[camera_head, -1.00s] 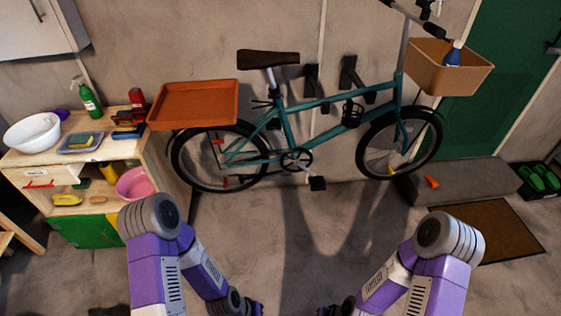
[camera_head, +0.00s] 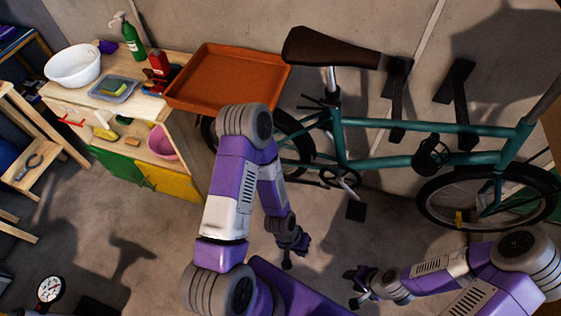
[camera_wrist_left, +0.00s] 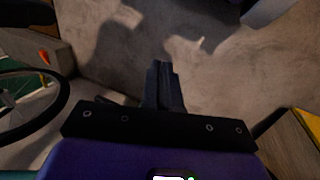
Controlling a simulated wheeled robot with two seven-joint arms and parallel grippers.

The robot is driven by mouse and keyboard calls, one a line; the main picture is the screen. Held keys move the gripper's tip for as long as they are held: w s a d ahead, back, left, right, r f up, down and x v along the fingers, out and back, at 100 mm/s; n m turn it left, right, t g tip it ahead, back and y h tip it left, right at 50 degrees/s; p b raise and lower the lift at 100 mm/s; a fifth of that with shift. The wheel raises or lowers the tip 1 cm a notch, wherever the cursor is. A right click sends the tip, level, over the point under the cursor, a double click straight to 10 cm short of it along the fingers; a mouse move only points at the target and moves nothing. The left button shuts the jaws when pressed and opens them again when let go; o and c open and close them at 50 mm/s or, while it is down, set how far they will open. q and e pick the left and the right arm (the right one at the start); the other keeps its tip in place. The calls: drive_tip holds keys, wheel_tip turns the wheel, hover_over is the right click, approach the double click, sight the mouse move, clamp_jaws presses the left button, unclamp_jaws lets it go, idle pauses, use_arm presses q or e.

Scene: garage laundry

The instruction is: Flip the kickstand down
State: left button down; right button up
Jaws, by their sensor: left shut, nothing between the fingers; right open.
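The teal bicycle (camera_head: 400,150) stands against the wall, its rear wheel partly hidden behind my left arm. I cannot make out the kickstand; the area by the rear wheel and crank (camera_head: 342,178) is small and partly covered. My left gripper (camera_head: 287,264) is low in front of the rear wheel, apart from the bicycle. In the left wrist view its fingers (camera_wrist_left: 162,72) are together and empty over bare floor, with a wheel (camera_wrist_left: 25,100) at the left. My right gripper (camera_head: 357,302) is open and empty, lower and to the right of the left one.
An orange tray (camera_head: 225,80) sits at the bicycle's rear, beside a wooden cabinet (camera_head: 180,190) with a bowl and bottles. A wooden shelf (camera_head: 25,170) stands at the far left. Bare concrete floor (camera_head: 150,240) lies in front of the cabinet.

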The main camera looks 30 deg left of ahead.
use_arm(q)
drive_tip(key=w+a+r+t+y+p, duration=0.2)
drive_tip(key=w+a+r+t+p, duration=0.1)
drive_tip(key=w+a, duration=0.5)
drive_tip(key=w+a+r+t+y+p, duration=0.3)
drive_tip(key=w+a+r+p, duration=0.3)
drive_tip(key=w+a, duration=0.3)
drive_tip(key=a, duration=0.2)
drive_tip(key=shift+w+a+r, duration=0.25)
drive_tip(key=shift+a+r, duration=0.15)
drive_tip(key=b, duration=0.1)
hover_over(294, 181)
drive_tip(key=s+a, duration=0.2)
drive_tip(key=a, duration=0.3)
wheel_tip(294, 181, down, 8)
drive_tip(key=shift+d+f, duration=0.1)
drive_tip(key=shift+d, duration=0.05)
drive_tip(key=f, duration=0.4)
drive_tip(key=shift+s+d+b, duration=0.15)
drive_tip(key=shift+d+b, duration=0.05)
drive_tip(key=shift+b, duration=0.2)
